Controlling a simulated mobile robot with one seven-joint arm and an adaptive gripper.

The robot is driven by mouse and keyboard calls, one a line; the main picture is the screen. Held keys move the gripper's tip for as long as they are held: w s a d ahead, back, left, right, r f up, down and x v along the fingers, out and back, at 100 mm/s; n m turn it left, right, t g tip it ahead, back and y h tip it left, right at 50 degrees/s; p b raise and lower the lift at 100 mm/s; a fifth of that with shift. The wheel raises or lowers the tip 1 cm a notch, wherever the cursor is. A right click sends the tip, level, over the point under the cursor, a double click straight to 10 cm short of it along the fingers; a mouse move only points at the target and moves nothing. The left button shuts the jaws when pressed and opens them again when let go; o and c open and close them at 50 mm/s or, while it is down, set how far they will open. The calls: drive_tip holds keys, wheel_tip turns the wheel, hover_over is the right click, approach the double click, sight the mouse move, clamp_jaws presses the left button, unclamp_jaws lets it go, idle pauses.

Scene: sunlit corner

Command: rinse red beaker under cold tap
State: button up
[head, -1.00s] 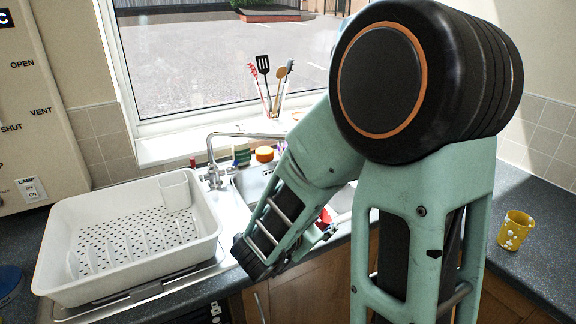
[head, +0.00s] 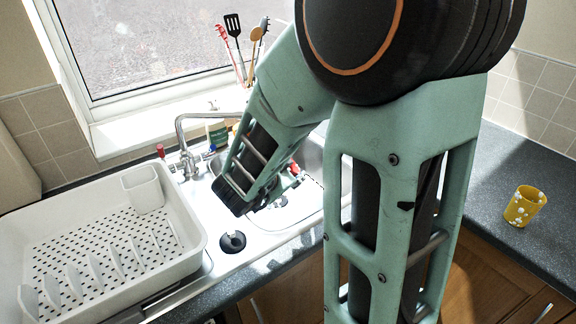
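The chrome tap (head: 184,140) stands behind the sink, with a red-topped handle (head: 160,151) on its left and a blue-marked handle (head: 212,149) on its right. My arm reaches over the sink basin (head: 312,157) and hides much of it. A small red patch (head: 294,168) shows just right of my wrist; I cannot tell whether it is the red beaker. Dark parts of my gripper (head: 281,190) show low over the sink beside it. My wrist hides most of the gripper, so its fingers and any hold are not clear.
A white dish rack (head: 120,245) fills the left counter. A black round plug (head: 232,242) lies on the sink's front ledge. A utensil holder with several tools (head: 236,45) stands by the window. A yellow cup (head: 523,206) stands on the clear right counter.

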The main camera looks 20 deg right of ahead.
drive_tip(key=w+d+f+b, duration=0.1)
drive_tip(key=w, duration=0.5)
drive_tip(key=w+d+f+b, duration=0.1)
drive_tip(key=w+f, duration=0.1)
drive_tip(key=w, duration=0.5)
drive_tip(key=shift+w+d+f, duration=0.2)
drive_tip(key=shift+w+d, duration=0.05)
drive_tip(key=shift+d, duration=0.05)
drive_tip(key=shift+d, duration=0.15)
idle(0.5)
drive_tip(key=shift+s+d, duration=0.15)
drive_tip(key=shift+d, duration=0.2)
drive_tip(key=shift+a, duration=0.2)
drive_tip(key=shift+a, duration=0.35)
